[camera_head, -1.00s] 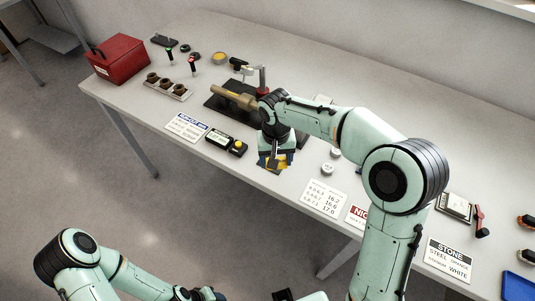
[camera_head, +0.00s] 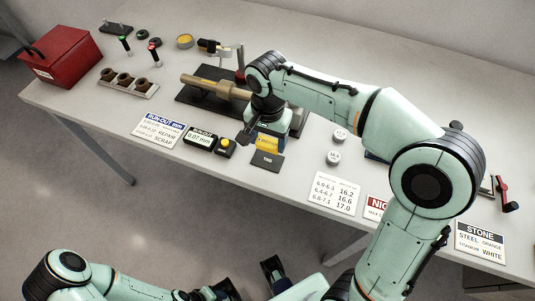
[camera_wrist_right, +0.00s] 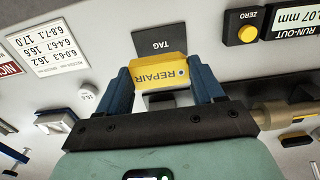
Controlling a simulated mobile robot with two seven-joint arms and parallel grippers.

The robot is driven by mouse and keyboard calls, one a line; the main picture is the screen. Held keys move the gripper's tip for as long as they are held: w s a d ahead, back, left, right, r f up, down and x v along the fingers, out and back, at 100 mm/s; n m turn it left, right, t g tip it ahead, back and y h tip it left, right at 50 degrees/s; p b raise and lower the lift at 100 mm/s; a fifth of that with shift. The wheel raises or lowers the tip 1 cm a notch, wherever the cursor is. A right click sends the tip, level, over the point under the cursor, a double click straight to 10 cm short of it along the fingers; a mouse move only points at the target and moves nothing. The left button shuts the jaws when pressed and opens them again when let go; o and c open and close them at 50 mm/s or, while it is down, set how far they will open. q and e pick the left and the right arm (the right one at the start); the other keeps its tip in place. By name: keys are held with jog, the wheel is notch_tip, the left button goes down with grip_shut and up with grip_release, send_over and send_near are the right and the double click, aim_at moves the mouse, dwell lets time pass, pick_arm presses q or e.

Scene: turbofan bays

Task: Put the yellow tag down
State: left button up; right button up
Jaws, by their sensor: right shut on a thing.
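The yellow tag (camera_head: 267,144), marked REPAIR in the right wrist view (camera_wrist_right: 160,74), is between the blue fingers of my right gripper (camera_head: 266,140), which is shut on it. In the right wrist view the gripper (camera_wrist_right: 162,85) holds the tag by its two sides. The dark mat marked TAG (camera_head: 265,161) lies on the bench beside the tag; it also shows in the right wrist view (camera_wrist_right: 160,45). The tag overlaps the mat's edge in the picture; I cannot tell whether they touch. My left gripper (camera_head: 250,281) is open at the bottom, partly cut off, away from the bench.
A run-out gauge box (camera_head: 201,139) with a yellow button (camera_head: 226,145) stands left of the mat. The shaft fixture (camera_head: 215,87) is behind it. Two round weights (camera_head: 334,157) and a number card (camera_head: 333,193) lie to the right. A red toolbox (camera_head: 62,60) stands far left.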

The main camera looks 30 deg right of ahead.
aim_at(268, 160)
jog(key=shift+f+b, duration=0.45)
jog(key=shift+f, duration=2.95)
jog(key=shift+f, duration=0.15)
jog(key=o, duration=1)
jog(key=shift+r, duration=0.25)
notch_tip(268, 160, up, 12)
jog(key=shift+f+p, duration=0.1)
jog(key=shift+p, duration=1)
